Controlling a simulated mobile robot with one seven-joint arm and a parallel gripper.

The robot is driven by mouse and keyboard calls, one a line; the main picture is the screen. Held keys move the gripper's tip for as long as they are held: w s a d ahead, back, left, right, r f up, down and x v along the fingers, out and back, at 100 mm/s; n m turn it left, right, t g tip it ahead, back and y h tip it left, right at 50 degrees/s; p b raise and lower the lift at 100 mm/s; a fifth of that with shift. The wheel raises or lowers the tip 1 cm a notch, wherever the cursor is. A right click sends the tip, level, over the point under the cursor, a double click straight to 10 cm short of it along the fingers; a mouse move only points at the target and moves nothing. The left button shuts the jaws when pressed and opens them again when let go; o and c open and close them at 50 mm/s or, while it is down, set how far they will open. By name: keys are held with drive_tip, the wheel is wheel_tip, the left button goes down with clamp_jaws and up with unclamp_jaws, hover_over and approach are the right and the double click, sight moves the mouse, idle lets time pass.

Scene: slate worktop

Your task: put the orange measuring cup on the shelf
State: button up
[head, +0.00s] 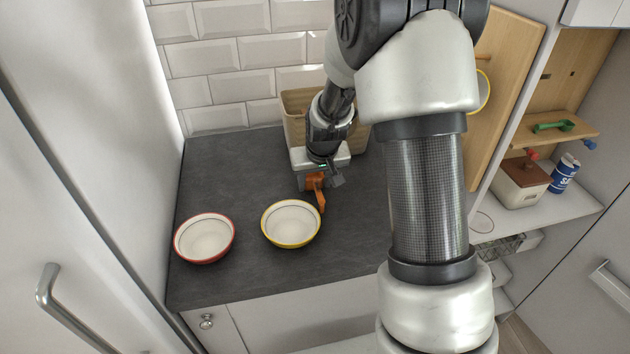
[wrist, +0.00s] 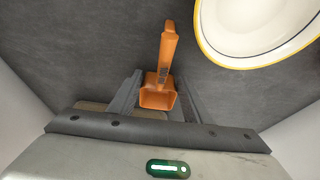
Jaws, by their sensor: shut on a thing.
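The orange measuring cup (head: 320,198) is in my gripper (head: 315,180), over the slate worktop. In the wrist view the cup (wrist: 158,97) sits between the two fingers of my gripper (wrist: 158,85), its handle pointing away from the gripper. My gripper is shut on the cup. Whether the cup touches the worktop is hard to tell. A small wooden shelf (head: 523,138) is at the right, with a green scoop-like item (head: 553,126) on it. A white lower shelf (head: 530,215) lies beneath it.
A yellow-rimmed bowl (head: 291,222) stands close to the cup, and a red-rimmed bowl (head: 205,238) is farther left. A beige bin (head: 297,104) stands behind my gripper. A lidded box (head: 520,184) and a blue container (head: 564,174) stand on the lower shelf. A wooden board (head: 505,75) stands upright.

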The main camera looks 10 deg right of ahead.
drive_tip(key=o, duration=0.6)
drive_tip(key=shift+f, duration=0.2)
drive_tip(key=o, duration=0.4)
drive_tip(key=shift+o, duration=0.2)
drive_tip(key=shift+r, duration=0.2)
